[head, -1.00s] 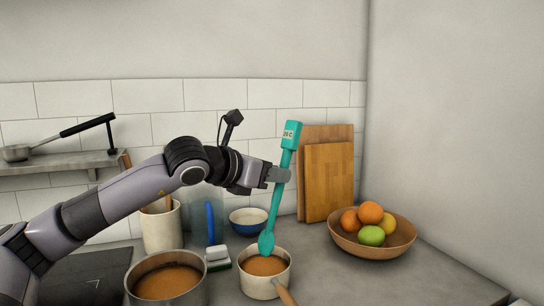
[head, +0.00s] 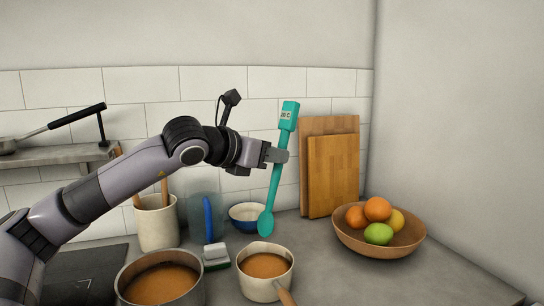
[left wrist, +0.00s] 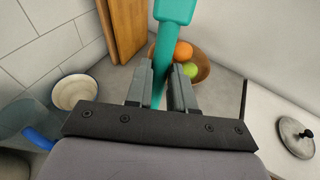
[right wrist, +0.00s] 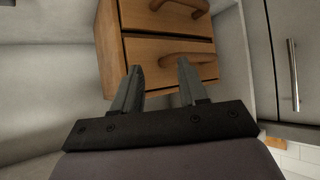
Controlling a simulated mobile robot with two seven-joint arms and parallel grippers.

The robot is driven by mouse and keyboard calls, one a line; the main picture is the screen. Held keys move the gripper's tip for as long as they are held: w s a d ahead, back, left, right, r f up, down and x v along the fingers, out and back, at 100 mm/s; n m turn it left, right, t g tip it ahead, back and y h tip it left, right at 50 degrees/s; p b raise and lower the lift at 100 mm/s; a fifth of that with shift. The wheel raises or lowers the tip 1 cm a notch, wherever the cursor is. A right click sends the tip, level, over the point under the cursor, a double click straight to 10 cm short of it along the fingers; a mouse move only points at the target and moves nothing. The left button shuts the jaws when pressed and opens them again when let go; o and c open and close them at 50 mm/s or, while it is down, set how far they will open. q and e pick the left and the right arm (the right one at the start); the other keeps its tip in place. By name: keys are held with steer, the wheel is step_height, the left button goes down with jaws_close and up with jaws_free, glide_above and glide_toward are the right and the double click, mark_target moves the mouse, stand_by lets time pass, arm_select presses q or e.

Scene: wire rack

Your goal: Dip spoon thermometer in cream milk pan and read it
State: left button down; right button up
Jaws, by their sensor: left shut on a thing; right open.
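The teal spoon thermometer (head: 275,185) is upright with a slight tilt, its display at the top reading what looks like "20 C". My left gripper (head: 277,156) is shut on its shaft, and the shaft also shows between the fingers in the left wrist view (left wrist: 161,75). My right gripper (right wrist: 160,88) is open and empty in the right wrist view, in front of wooden drawers.
A larger steel pot (head: 121,288) of brown liquid stands left of the milk pan. A sponge (head: 216,254), a blue-and-white bowl (head: 246,222) and a utensil crock (head: 157,228) stand behind. Cutting boards (head: 333,178) lean on the wall; a fruit bowl (head: 380,244) is right.

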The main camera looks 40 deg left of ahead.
mark_target(270, 192)
arm_select(q)
step_height(270, 192, down, 6)
steer(key=b, duration=0.6)
step_height(270, 192, down, 2)
steer(key=b, duration=0.3)
steer(key=shift+f, duration=0.15)
step_height(270, 192, down, 2)
steer(key=shift+f+b, duration=0.2)
steer(key=shift+b, duration=1)
steer(key=shift+f+b, duration=0.65)
steer(key=shift+b, duration=0.05)
steer(key=shift+f, duration=0.1)
stand_by(0.7)
stand_by(1.8)
